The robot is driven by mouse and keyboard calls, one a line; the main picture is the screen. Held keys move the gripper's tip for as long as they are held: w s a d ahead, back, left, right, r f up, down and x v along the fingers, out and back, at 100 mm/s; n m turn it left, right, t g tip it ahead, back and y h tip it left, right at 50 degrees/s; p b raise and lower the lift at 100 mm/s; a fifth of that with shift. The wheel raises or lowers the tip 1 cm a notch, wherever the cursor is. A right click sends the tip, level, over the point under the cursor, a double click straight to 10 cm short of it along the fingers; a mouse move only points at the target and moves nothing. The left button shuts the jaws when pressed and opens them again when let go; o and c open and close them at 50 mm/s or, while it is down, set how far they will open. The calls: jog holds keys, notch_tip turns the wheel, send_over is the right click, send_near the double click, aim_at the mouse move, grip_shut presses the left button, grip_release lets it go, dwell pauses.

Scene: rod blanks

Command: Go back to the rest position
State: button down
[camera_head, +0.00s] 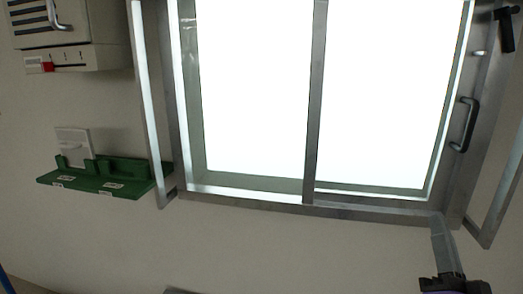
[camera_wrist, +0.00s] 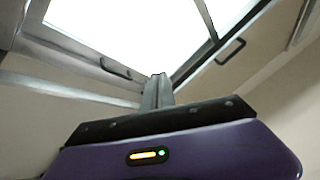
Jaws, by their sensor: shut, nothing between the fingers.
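My gripper (camera_head: 438,217) is at the lower right of the head view, with its fingers pointing up toward the bottom right corner of a metal frame (camera_head: 260,204) around bright panes. In the wrist view my gripper (camera_wrist: 158,77) has its two fingers together above the dark purple body. It is shut and nothing shows between the fingers. No rod blank is visible in either view.
A green holder (camera_head: 120,175) with white labels is at the left on the beige wall. A pale machine (camera_head: 105,56) with a handle and a red part is at the upper left.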

jog(key=s+a+f+n+g+y, duration=0.2)
jog(key=s+f, duration=0.5)
jog(key=s, duration=0.4)
jog(key=s+a+f+n+g+y, duration=0.2)
jog(key=s+a+f+n+g, duration=0.2)
jog(key=s+a+f, duration=0.3)
jog(key=s+a+f+n+g+y, duration=0.2)
jog(key=s+f, duration=0.7)
jog(key=s, duration=0.7)
jog(key=a+n, duration=0.1)
jog(key=a, duration=0.1)
jog(key=shift+a+f+g, duration=0.15)
jog(key=shift+a+g, duration=0.25)
